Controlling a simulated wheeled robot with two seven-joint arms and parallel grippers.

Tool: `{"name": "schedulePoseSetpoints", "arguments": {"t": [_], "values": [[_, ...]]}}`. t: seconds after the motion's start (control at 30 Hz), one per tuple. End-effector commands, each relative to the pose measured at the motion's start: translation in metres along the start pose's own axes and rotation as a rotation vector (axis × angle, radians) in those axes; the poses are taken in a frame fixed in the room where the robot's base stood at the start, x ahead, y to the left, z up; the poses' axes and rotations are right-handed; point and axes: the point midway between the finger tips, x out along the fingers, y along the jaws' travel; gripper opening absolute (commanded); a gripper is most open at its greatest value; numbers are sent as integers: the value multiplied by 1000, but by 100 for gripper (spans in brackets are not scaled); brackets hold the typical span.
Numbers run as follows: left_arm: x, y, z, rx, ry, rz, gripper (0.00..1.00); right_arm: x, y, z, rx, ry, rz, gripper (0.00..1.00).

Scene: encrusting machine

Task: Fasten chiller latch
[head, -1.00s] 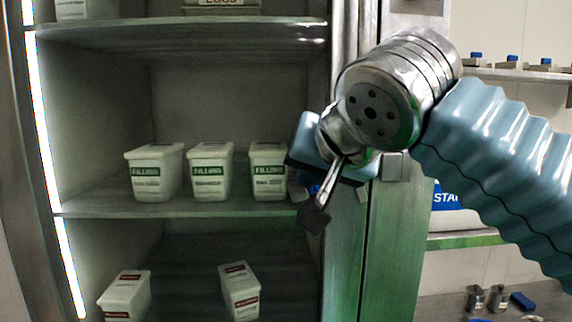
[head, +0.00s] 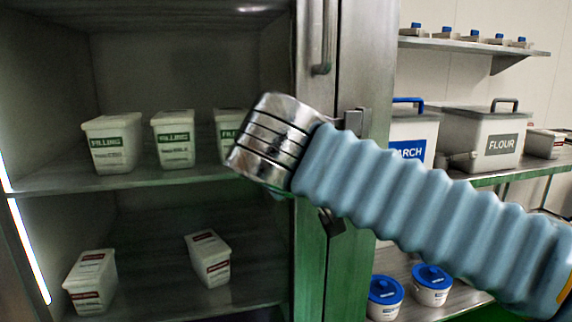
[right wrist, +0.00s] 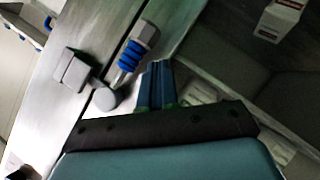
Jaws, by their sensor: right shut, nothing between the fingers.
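The chiller latch sits on the metal door frame. The right wrist view shows its lever handle (right wrist: 138,48) with blue rings, a round grey pivot (right wrist: 105,99) and a square grey block (right wrist: 73,70). The lever points up and to the right from the pivot, angled away from the block. In the head view the block (head: 352,122) shows just above my forearm, and the lever is hidden. My right gripper (right wrist: 157,70) is shut and empty, with its blue fingers just right of the lever and seemingly apart from it. My left gripper is in neither current view.
The chiller shelf (head: 60,180) holds white filling tubs (head: 112,142), with more tubs (head: 91,282) below. A vertical handle (head: 325,40) stands on the door above my wrist. To the right are shelves with a flour bin (head: 484,140) and blue-lidded tubs (head: 432,284).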

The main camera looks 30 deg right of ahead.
Motion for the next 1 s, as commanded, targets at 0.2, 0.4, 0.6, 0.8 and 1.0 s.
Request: {"name": "schedulePoseSetpoints", "arguments": {"t": [0.2,0.4,0.6,0.8,1.0], "values": [[10,-4,0,-1,1,-1,0,7,0,11,-125,-1,84,0],[14,-8,-1,-4,3,-4,0,10,4,16,-201,0,135,0],[15,-9,-1,-5,5,-5,0,12,6,18,-239,0,161,0],[15,-10,-2,-6,5,-5,0,12,6,18,-248,-1,168,0],[15,-10,-2,-5,6,-5,0,13,7,18,-248,-2,168,0]]}}
